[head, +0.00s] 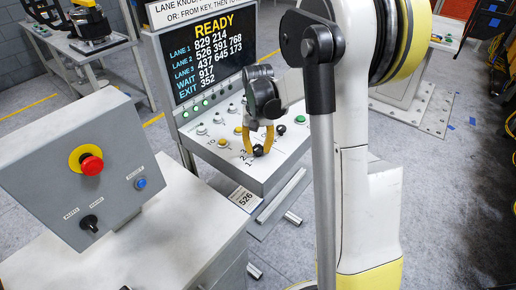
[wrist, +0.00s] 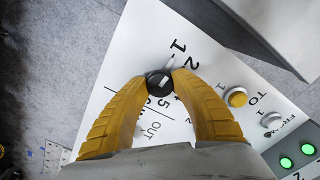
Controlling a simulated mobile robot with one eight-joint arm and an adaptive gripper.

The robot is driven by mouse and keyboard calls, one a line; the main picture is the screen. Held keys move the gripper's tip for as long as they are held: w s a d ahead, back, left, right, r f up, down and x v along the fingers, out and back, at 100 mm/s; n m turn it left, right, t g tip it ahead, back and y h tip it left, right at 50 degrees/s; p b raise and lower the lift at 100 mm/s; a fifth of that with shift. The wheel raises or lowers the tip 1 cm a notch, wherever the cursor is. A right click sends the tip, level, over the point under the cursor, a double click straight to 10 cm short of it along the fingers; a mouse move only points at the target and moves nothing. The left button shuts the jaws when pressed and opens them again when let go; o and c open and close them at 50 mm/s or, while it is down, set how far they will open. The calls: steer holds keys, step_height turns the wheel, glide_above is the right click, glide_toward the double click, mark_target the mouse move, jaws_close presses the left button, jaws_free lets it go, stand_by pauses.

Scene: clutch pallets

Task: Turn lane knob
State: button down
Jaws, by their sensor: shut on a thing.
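The lane knob (wrist: 159,83) is a round black knob with a light pointer mark, on a white panel printed with numbers and OUT. In the wrist view it sits between the two yellow fingertips of my gripper (wrist: 160,78), which touch it on both sides. In the head view my gripper (head: 258,150) reaches down over the control panel (head: 270,172), with its fingers closed around the black knob (head: 258,151). The fingers hide part of the printed numbers around the knob.
A display (head: 207,65) reading READY with lane numbers stands behind the panel. Yellow (wrist: 237,97) and white (wrist: 272,120) buttons and green lights lie beside the knob. A grey box with a red emergency button (head: 91,165) stands at left.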

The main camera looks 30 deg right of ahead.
mark_target(258, 148)
steer(key=shift+n, duration=0.4)
steer(key=c, duration=1)
jaws_free()
step_height(258, 148, up, 12)
